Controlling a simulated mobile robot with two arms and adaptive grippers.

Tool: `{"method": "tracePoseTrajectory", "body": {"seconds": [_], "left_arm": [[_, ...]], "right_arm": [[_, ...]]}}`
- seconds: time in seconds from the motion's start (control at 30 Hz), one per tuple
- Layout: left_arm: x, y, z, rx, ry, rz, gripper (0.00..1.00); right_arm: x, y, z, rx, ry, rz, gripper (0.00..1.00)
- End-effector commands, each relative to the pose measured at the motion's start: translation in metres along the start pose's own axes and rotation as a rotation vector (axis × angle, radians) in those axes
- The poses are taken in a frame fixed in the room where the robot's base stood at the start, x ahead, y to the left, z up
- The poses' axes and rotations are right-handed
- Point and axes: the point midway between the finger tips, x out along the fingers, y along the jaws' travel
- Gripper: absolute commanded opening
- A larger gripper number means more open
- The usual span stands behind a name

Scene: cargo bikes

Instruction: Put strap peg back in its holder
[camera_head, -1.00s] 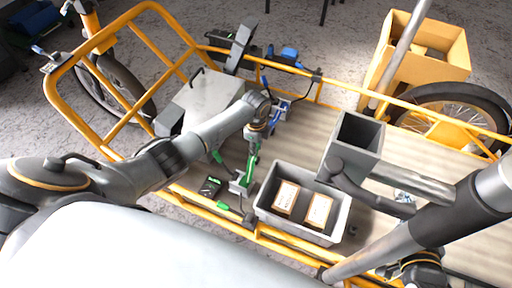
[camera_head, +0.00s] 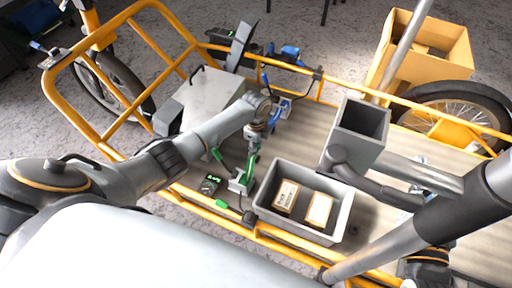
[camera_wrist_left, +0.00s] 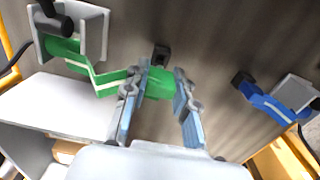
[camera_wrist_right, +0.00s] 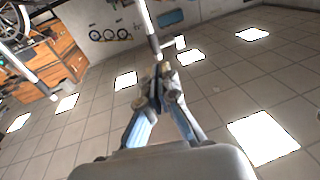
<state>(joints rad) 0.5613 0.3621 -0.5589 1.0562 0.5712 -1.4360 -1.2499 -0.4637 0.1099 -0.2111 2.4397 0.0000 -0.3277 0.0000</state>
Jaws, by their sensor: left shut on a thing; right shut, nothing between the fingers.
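The green strap peg (camera_wrist_left: 158,84) lies between the fingers of my left gripper (camera_wrist_left: 158,86), which is shut on it; a dark tip shows beyond. Its green strap (camera_wrist_left: 105,80) bends left to a light grey holder (camera_wrist_left: 96,35) in the left wrist view. In the head view, my left gripper (camera_head: 256,133) hangs above the cargo bed, with the green strap (camera_head: 251,160) below it and the grey holder (camera_head: 240,183) near the front rail. My right gripper (camera_wrist_right: 163,85) is shut and empty in the right wrist view, over a tiled floor.
A blue strap with a grey holder (camera_head: 282,107) is at the far rail; it also shows in the left wrist view (camera_wrist_left: 270,105). A grey crate (camera_head: 343,215) with two boxes stands right of the green strap. A grey lidded box (camera_head: 205,98) is to the left. Yellow rails edge the bed.

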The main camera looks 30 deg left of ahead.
Motion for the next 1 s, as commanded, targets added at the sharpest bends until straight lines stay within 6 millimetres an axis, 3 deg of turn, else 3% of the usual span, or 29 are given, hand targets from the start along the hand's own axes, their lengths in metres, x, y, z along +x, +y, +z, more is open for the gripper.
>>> {"method": "tracePoseTrajectory", "body": {"seconds": [0.4, 1.0], "left_arm": [[0.005, -0.001, 0.001, 0.001, 0.000, -0.001, 0.00], [0.004, -0.001, 0.001, 0.001, 0.000, 0.000, 0.00]], "right_arm": [[0.000, -0.004, -0.028, 0.004, 0.158, -0.008, 0.00], [0.001, -0.003, -0.020, 0.003, 0.110, -0.006, 0.00]]}}
